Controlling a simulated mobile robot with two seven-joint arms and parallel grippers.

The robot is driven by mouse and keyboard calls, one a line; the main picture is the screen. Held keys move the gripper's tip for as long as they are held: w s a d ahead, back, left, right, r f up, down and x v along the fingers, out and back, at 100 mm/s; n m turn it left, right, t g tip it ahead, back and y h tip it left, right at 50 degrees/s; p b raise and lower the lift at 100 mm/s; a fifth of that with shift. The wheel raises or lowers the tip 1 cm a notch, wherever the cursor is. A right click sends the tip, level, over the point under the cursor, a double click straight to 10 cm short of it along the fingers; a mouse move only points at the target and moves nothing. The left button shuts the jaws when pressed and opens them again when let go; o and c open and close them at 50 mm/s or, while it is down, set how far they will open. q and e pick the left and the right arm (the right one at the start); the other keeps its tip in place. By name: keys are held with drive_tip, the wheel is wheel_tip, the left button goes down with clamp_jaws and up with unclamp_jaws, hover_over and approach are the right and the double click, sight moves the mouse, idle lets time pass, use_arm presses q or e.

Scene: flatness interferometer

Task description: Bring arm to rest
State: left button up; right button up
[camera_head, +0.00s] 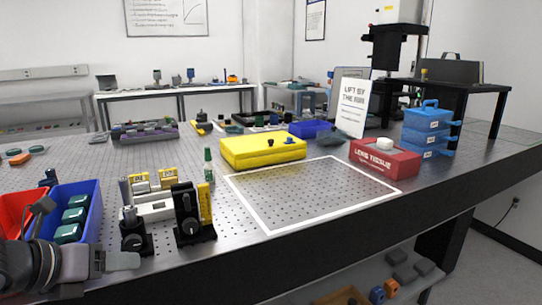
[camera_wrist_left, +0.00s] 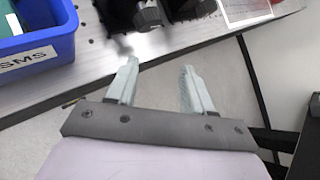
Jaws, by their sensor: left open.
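My left gripper (camera_head: 122,261) comes in at the lower left of the head view, near the front edge of the optical table (camera_head: 300,226). In the left wrist view its two pale fingers (camera_wrist_left: 156,86) stand apart with nothing between them. They point toward the table's front edge, with floor showing beneath. A blue bin (camera_head: 92,199) with green-lidded items stands just behind the gripper; its labelled side also shows in the left wrist view (camera_wrist_left: 40,50). My right gripper is in neither view.
Black optic mounts (camera_head: 190,215) stand close to the gripper's right. A red bin (camera_head: 22,208) is at the left edge. A yellow case (camera_head: 262,150), a red tissue box (camera_head: 384,160) and blue stacked boxes (camera_head: 428,128) stand farther back. The white-outlined area (camera_head: 310,190) is clear.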

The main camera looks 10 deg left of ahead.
use_arm(q)
drive_tip(key=s+d+f+n+g, duration=0.1)
drive_tip(key=s+d+f+n, duration=0.35)
drive_tip(key=f+n, duration=0.35)
drive_tip(key=s+d+f+n+g, duration=0.1)
drive_tip(key=s+d+f+n, duration=0.35)
drive_tip(key=f+n, duration=0.3)
drive_tip(key=s+a+f+n+g+y, duration=0.15)
drive_tip(key=s+f+n, duration=0.25)
drive_tip(key=s+n, duration=0.4)
drive_tip(key=s+f+n+g+y, duration=0.25)
drive_tip(key=s+f+n, duration=0.2)
drive_tip(key=n, duration=0.45)
drive_tip(key=w+d+f+t+h+p, duration=0.2)
drive_tip(key=w+d+t+p, duration=0.1)
drive_tip(key=w+t+p, duration=0.2)
drive_tip(key=shift+w+f+t+p, duration=0.35)
drive_tip(key=shift+w+t, duration=0.25)
drive_tip(key=shift+t, duration=0.2)
